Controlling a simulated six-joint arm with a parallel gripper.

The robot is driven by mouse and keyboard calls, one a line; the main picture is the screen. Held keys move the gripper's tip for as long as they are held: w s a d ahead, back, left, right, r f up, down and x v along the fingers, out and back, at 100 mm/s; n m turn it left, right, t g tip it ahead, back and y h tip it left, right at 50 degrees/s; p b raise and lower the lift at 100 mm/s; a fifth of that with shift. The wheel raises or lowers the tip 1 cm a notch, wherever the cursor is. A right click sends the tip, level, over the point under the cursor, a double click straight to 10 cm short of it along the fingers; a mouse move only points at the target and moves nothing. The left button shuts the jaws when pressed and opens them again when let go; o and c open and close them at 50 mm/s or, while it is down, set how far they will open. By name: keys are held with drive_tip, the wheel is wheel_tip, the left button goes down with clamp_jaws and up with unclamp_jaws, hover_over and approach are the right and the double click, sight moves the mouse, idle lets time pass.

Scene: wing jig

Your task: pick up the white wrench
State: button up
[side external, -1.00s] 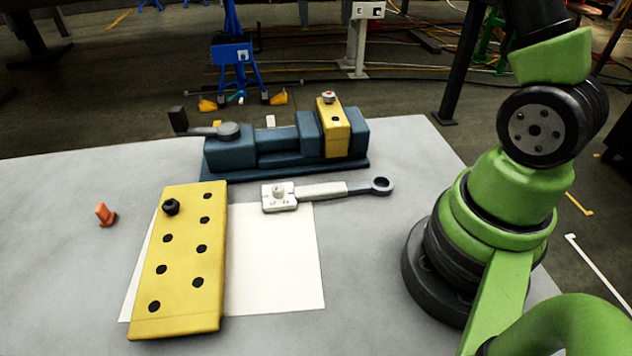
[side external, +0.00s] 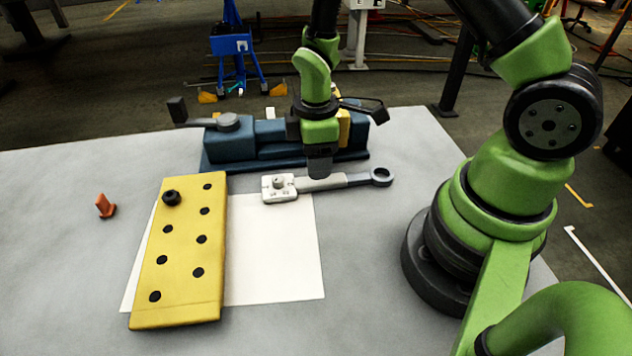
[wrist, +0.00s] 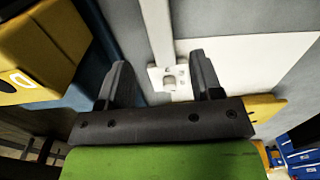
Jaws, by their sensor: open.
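The wrench (wrist: 158,30) shows between and beyond the fingertips there. I cannot tell the exact height of the fingertips over the handle.
A blue vise (side external: 230,145) stands just behind the wrench, close to my gripper. A yellow plate with black holes (side external: 180,250) lies on a white sheet (side external: 280,260) at front left. An orange plug (side external: 105,206) is farther left. The front table area (side external: 380,290) is clear.

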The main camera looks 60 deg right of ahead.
sight(329, 181)
wheel_tip(329, 181, down, 5)
drive_tip(key=shift+f, duration=0.1)
idle(0.3)
clamp_jaws()
